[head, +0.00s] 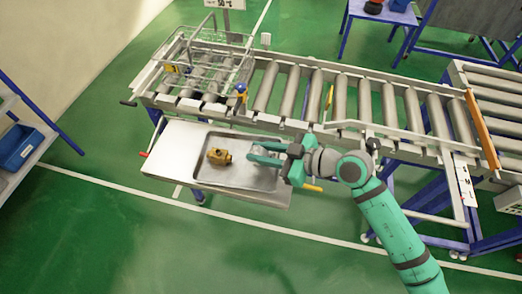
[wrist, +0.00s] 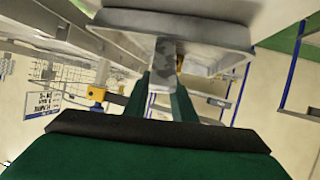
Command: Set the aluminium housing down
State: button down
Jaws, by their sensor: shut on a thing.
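My gripper (head: 256,153) is over the right part of a shallow grey metal tray (head: 232,183). It is shut on a small grey piece, the aluminium housing (head: 254,149), which the fingers partly hide. In the wrist view the grey housing (wrist: 163,68) is between the two green fingers (wrist: 164,95), close to the tray (wrist: 215,30). I cannot tell whether it touches the tray floor. A brass-yellow housing (head: 219,157) sits in the tray to the left of my gripper, apart from it.
The tray lies on a pale side table (head: 172,158) with bare room at its left. Behind it runs a roller conveyor (head: 340,98) carrying a wire basket (head: 205,62) at the left. An orange bar (head: 481,122) crosses the conveyor at the right. A blue bin (head: 18,147) is far left.

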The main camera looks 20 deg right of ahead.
jog(key=c, duration=1.5)
grip_release()
jog(key=shift+s+r, duration=0.1)
jog(key=shift+r, duration=0.05)
jog(key=v, duration=1.2)
jog(key=shift+d, duration=0.1)
